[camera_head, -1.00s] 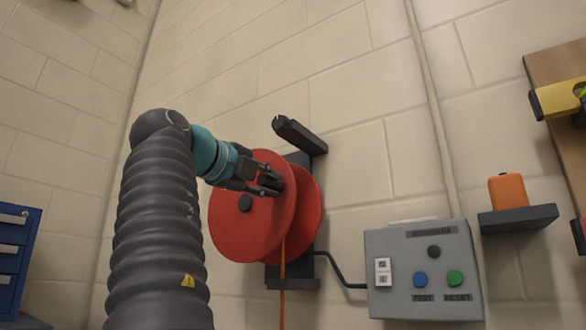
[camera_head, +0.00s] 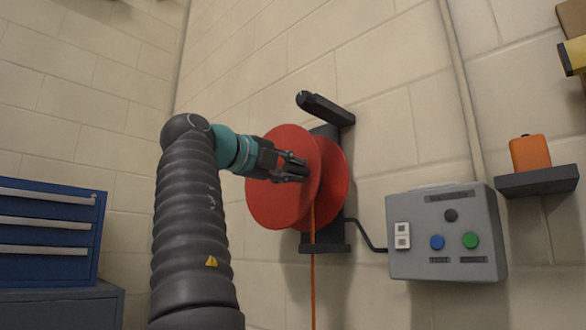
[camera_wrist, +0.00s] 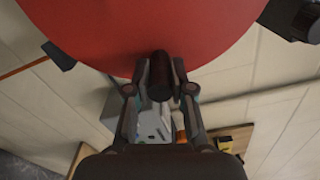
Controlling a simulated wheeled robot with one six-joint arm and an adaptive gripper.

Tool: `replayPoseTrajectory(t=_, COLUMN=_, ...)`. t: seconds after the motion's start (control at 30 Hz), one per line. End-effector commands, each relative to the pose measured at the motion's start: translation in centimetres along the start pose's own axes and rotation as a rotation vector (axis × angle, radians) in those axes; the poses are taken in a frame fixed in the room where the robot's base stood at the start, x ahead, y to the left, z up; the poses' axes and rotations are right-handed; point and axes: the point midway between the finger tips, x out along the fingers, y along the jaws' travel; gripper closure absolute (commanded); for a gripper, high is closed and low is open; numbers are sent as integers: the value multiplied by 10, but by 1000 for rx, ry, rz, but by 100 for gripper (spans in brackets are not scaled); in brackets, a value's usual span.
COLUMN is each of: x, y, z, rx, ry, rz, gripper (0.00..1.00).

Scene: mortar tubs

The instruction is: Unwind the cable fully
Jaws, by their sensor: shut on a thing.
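A red cable reel (camera_head: 268,205) is mounted on a dark wall bracket (camera_head: 325,248). An orange cable (camera_head: 313,285) hangs straight down from it and runs out of the bottom of the view. The cable also shows at the left of the wrist view (camera_wrist: 24,69). My gripper (camera_head: 299,167) is in front of the reel's front disc and covers its middle. In the wrist view, my gripper (camera_wrist: 164,88) is shut on a dark cylindrical crank handle (camera_wrist: 160,70) near the disc's edge. How much cable is left on the reel is hidden.
A grey control box (camera_head: 420,265) with buttons is on the wall to the right. A dark shelf (camera_head: 540,181) holds an orange block (camera_head: 530,153). A dark bar (camera_head: 325,108) juts out above the reel. A blue drawer cabinet (camera_head: 45,205) stands at left.

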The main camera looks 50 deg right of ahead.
Motion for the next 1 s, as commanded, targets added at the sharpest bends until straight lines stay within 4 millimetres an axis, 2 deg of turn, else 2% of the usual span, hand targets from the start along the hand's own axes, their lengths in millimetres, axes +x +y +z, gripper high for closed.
replayPoseTrajectory(t=0.03, x=1, y=2, z=2, rx=-4, ry=-1, rz=2, gripper=100)
replayPoseTrajectory(t=0.07, x=1, y=2, z=2, rx=-4, ry=-1, rz=2, gripper=75)
replayPoseTrajectory(t=0.1, x=1, y=2, z=2, rx=-4, ry=-1, rz=1, gripper=65)
replayPoseTrajectory(t=0.17, x=1, y=2, z=2, rx=-4, ry=0, rz=1, gripper=52)
replayPoseTrajectory(t=0.57, x=-4, y=0, z=1, rx=-1, ry=-2, rz=0, gripper=52)
replayPoseTrajectory(t=0.67, x=-13, y=0, z=2, rx=-2, ry=-4, rz=1, gripper=52)
replayPoseTrajectory(t=1.0, x=-64, y=1, z=1, rx=-1, ry=-5, rz=1, gripper=52)
